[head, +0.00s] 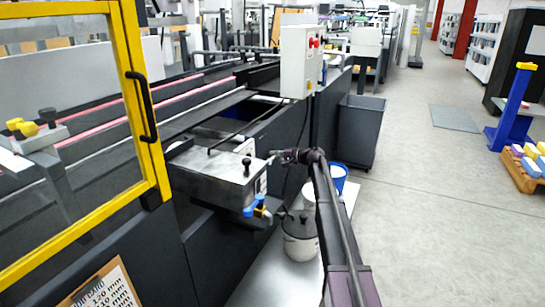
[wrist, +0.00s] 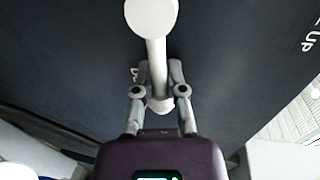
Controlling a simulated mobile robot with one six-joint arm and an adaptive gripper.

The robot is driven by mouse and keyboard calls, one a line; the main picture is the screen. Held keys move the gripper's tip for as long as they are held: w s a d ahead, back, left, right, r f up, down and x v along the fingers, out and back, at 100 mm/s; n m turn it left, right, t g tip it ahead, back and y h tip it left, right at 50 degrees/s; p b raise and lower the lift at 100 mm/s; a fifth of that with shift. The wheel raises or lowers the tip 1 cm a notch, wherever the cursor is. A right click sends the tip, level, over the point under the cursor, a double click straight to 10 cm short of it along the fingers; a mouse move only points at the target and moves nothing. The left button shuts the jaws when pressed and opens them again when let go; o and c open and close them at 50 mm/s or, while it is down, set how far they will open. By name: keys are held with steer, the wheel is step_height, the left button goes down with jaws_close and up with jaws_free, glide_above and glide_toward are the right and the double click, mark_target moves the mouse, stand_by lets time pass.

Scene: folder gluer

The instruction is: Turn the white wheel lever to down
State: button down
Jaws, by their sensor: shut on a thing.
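The white wheel lever (wrist: 156,52) shows in the wrist view as a round white disc at the top with a white stem running down from it. My gripper (wrist: 159,78) has its two fingers on either side of the lower part of the stem and is shut on it. The letters "UP" are printed on the dark panel (wrist: 235,70) to the right of the lever. Another mark behind the left finger is mostly covered. In the head view my gripper (head: 284,156) is at the side of the machine; the lever is too small to make out there.
A metal glue box (head: 212,172) with a blue valve (head: 257,209) stands left of my gripper. A lidded pot (head: 300,238) and a blue bucket (head: 338,178) stand below. A white control box (head: 299,62) is above.

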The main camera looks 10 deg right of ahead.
steer(key=shift+a+r, duration=0.1)
steer(key=shift+a, duration=0.05)
steer(key=c, duration=0.7)
jaws_free()
steer(key=shift+d, duration=0.25)
